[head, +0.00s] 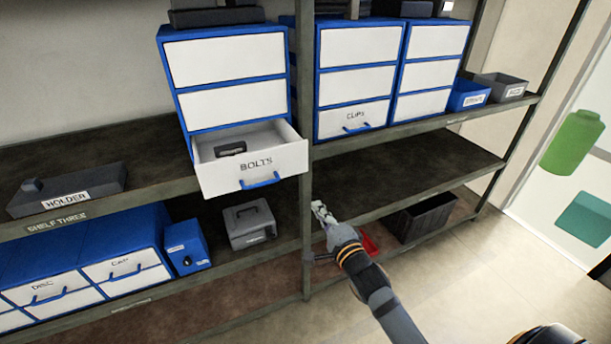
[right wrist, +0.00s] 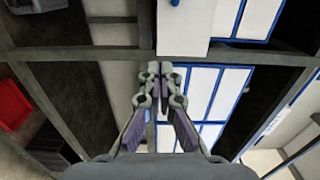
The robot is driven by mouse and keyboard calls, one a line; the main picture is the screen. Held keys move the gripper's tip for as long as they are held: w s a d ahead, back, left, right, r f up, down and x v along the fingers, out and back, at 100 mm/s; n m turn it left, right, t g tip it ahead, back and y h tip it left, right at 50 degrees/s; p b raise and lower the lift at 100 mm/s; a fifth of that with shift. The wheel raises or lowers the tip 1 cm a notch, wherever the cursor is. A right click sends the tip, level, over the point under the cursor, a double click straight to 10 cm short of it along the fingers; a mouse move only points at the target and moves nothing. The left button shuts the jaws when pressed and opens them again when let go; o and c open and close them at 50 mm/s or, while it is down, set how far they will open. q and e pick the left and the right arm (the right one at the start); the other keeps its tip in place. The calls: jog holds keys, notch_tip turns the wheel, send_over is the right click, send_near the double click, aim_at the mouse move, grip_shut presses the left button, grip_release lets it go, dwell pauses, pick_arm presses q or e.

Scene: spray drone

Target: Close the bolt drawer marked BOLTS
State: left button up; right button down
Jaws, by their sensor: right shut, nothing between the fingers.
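The drawer marked BOLTS (head: 256,165) is the bottom drawer of a blue and white cabinet (head: 225,60). It is pulled out, with a blue handle (head: 260,181) on its front and a small dark item (head: 231,148) inside. My right gripper (head: 320,208) is shut and empty, below and to the right of the drawer front, near a shelf post. In the right wrist view the shut fingers (right wrist: 160,72) point toward the cabinets, and a pale panel (right wrist: 183,28) above them looks like the drawer. My left gripper is not in view.
A shelf post (head: 304,120) stands just right of the open drawer. A CLIPS drawer (head: 352,119) is shut in the cabinet beside it. A HOLDER tray (head: 66,192) lies left on the shelf. A grey box (head: 249,223) and a dark crate (head: 427,217) sit below. The floor in front is clear.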

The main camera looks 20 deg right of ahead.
aim_at(293, 174)
jog(key=w+p, duration=0.1)
jog(key=w, duration=0.7)
jog(key=w+a+p, duration=0.1)
jog(key=w, duration=0.4)
jog(key=shift+p, duration=0.3)
jog(key=shift+w+d, duration=0.1)
jog(key=shift+w, duration=0.45)
